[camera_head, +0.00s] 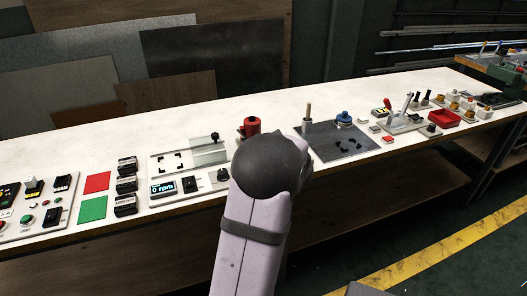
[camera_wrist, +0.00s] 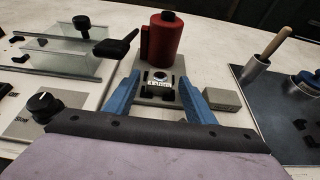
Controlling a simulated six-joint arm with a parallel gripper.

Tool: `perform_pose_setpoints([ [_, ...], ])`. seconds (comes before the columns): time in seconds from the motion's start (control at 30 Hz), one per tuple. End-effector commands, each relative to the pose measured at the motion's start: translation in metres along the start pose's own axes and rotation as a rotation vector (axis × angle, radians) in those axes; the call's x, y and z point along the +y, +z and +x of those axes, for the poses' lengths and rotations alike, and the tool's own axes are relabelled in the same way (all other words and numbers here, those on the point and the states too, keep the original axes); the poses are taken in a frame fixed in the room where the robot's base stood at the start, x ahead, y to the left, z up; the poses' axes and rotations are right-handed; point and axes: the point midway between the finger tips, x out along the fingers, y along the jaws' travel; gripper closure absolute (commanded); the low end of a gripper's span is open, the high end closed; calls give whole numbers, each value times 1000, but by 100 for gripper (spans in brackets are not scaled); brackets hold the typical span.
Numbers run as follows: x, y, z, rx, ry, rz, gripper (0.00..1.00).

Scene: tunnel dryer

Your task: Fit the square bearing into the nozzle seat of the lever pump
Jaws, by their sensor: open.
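A red cylindrical unit with a black cap (camera_wrist: 168,40) stands on a grey base (camera_wrist: 150,93) in the wrist view; it looks like the lever pump. The red top (camera_head: 252,126) also shows in the head view, just behind my arm. A small grey block (camera_wrist: 222,101) lies right of the base; I cannot tell whether it is the square bearing. My gripper (camera_wrist: 160,92) is open, its blue fingers either side of the pump's front, with nothing visibly held.
A dark mat (camera_head: 345,143) with a wooden-handled tool (camera_wrist: 271,50) and a blue-topped item (camera_head: 344,118) is at the right. The bench's back strip is clear.

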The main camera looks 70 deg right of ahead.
Motion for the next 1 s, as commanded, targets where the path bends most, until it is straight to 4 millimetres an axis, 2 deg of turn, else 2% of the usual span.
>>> perform_pose_setpoints([
  [0.1,0,4,-2,0,0,0,50],
  [0.23,-1,3,-18,-1,-3,0,50],
  [0.7,-1,4,-99,-2,-3,0,50],
  [1.0,0,2,-120,0,1,1,50],
])
